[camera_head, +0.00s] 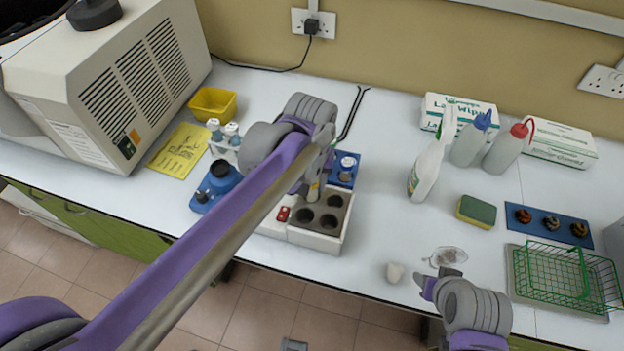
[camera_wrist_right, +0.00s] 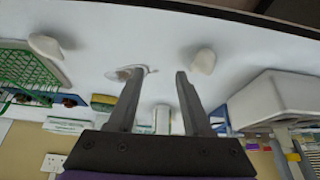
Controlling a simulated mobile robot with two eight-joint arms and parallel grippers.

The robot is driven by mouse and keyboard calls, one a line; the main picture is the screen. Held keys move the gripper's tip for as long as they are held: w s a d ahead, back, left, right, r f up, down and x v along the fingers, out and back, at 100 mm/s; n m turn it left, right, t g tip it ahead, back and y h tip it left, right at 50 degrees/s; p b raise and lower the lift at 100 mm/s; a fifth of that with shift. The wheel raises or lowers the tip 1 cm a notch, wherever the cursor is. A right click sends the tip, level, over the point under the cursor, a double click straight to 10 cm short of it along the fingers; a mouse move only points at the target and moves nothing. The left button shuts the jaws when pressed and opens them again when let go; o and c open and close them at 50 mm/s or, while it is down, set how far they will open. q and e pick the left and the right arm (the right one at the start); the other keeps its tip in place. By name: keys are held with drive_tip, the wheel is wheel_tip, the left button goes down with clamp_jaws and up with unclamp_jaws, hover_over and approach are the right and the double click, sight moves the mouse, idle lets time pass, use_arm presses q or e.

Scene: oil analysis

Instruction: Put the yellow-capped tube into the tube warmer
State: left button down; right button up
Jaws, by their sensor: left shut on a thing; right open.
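The tube warmer (camera_head: 340,238) is a pale box with a dark grey top near the bench's front edge. Three dark round wells show in its top. It also appears as a white box in the right wrist view (camera_wrist_right: 275,100). My left gripper (camera_head: 322,172) is over its back left part, shut on the yellowish tube (camera_head: 314,190). The tube points down at the back left of the top; the gripper hides its upper part, and I cannot tell whether its lower end is inside a well. My right gripper (camera_head: 428,284) is open and empty, right of the warmer; its fingers (camera_wrist_right: 161,75) stand apart.
A blue device (camera_head: 215,184) and a small rack of vials (camera_head: 224,138) stand left of the warmer. A white lump (camera_head: 395,272) and a clear dish (camera_head: 448,257) lie near my right gripper. A green wire basket (camera_head: 565,275) is at the right. Bottles (camera_head: 428,168) stand behind.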

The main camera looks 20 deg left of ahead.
use_arm(q)
drive_tip(key=shift+c, duration=1.9)
unclamp_jaws()
drive_tip(key=r, duration=0.3)
drive_tip(key=s+r, duration=0.1)
drive_tip(key=r, duration=0.6)
drive_tip(key=shift+s+d+r+p, duration=0.15)
drive_tip(key=shift+r+p, duration=0.2)
drive_tip(key=shift+r, duration=0.05)
use_arm(e)
drive_tip(key=shift+w+r, duration=0.2)
drive_tip(key=shift+r, duration=0.3)
